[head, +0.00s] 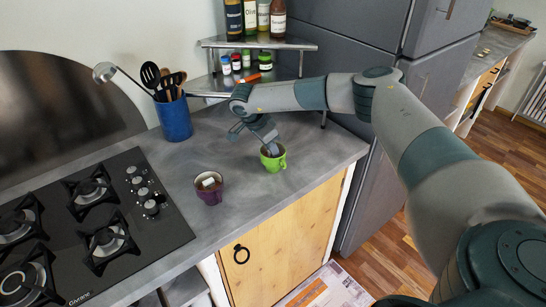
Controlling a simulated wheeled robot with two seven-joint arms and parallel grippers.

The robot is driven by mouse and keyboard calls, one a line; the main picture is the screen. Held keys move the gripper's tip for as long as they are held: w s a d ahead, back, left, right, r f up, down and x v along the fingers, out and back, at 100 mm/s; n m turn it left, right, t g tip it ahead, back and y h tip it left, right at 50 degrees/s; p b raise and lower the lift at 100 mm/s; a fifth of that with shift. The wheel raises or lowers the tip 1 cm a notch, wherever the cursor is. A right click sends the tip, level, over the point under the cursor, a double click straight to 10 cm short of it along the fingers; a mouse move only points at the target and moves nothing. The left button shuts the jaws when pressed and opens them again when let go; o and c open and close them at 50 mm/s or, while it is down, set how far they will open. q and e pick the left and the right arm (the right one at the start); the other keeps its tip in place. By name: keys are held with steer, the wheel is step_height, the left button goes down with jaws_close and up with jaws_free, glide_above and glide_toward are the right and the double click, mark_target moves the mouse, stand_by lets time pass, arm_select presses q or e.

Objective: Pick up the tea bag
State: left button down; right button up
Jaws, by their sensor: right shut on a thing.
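My right gripper (269,147) reaches down from the arm on the right into the mouth of a green mug (275,163) on the grey counter. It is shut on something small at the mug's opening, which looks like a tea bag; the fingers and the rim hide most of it. A purple cup (209,194) stands to the left of the green mug, with a small white piece (208,182) inside that may also be a tea bag. My left gripper is not in view.
A gas hob (95,225) lies to the left. A blue utensil holder (174,118) stands behind the cups. A metal shelf (258,43) with bottles and jars is at the back, beside a grey fridge (370,45). The counter's front edge is close to both cups.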

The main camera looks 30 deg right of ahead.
steer(key=shift+r, duration=0.45)
step_height(320, 180, up, 9)
steer(key=b, duration=0.4)
steer(key=shift+r, duration=0.25)
step_height(320, 180, up, 9)
steer(key=p, duration=0.5)
steer(key=shift+f, duration=0.2)
stand_by(1.1)
steer(key=shift+a, duration=0.1)
stand_by(0.3)
